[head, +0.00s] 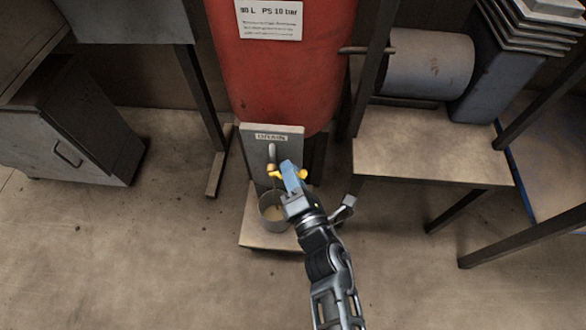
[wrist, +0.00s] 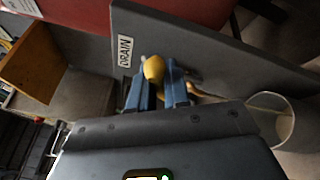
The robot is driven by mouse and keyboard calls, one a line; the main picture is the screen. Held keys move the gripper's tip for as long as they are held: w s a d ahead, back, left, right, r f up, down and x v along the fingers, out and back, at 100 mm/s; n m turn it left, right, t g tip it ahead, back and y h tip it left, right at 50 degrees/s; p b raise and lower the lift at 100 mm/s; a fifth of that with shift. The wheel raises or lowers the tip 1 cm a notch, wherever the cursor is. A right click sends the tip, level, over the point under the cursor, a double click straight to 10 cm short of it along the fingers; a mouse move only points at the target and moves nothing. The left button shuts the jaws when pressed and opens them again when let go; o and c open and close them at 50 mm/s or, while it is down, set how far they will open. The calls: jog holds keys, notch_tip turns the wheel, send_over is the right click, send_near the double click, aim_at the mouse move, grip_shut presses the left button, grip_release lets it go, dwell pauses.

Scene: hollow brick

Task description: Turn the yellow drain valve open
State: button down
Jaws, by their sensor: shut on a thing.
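The yellow drain valve (head: 275,174) sits on the grey panel (head: 285,137) marked DRAIN, below the red tank (head: 285,70). In the wrist view the yellow handle (wrist: 154,68) shows between the two blue fingers of my gripper (wrist: 160,88). My gripper (head: 288,176) is shut on the handle. The fingers hide part of the handle and most of the valve body. The pot also shows at the right of the wrist view (wrist: 275,121).
The pot and panel stand on a low board (head: 262,236). A grey cabinet (head: 78,122) stands at the left. A bench (head: 430,150) with a grey cylinder (head: 428,64) is at the right. The floor in front is clear.

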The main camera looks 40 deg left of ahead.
aim_at(279, 174)
jog(key=r+n+p, duration=0.1)
jog(key=p, duration=0.1)
jog(key=a+r+n+h+p, duration=0.1)
jog(key=n+p, duration=0.1)
jog(key=shift+s+r+g+h, duration=0.15)
jog(key=shift+s+g+h, duration=0.05)
jog(key=shift+g+h, duration=0.1)
jog(key=n+h+p, duration=0.1)
jog(key=p, duration=0.1)
jog(key=s+a+r+n+p, duration=0.1)
jog(key=n+p, duration=0.1)
jog(key=p, duration=0.1)
jog(key=shift+a+r+n+h, duration=0.1)
jog(key=shift+a+n+h, duration=0.1)
jog(key=shift+n+h, duration=0.15)
jog(key=shift+s+a+n+h+p, duration=0.3)
jog(key=shift+a+n+h+p, duration=0.15)
jog(key=shift+n+h+p, duration=0.5)
jog(key=shift+s+a+n+h+p, duration=0.4)
jog(key=shift+n+p, duration=0.3)
jog(key=shift+p, duration=0.4)
jog(key=shift+w+a, duration=0.1)
jog(key=c, duration=1.2)
grip_release()
jog(key=shift+f, duration=0.2)
jog(key=shift+o, duration=0.2)
jog(key=shift+r, duration=0.1)
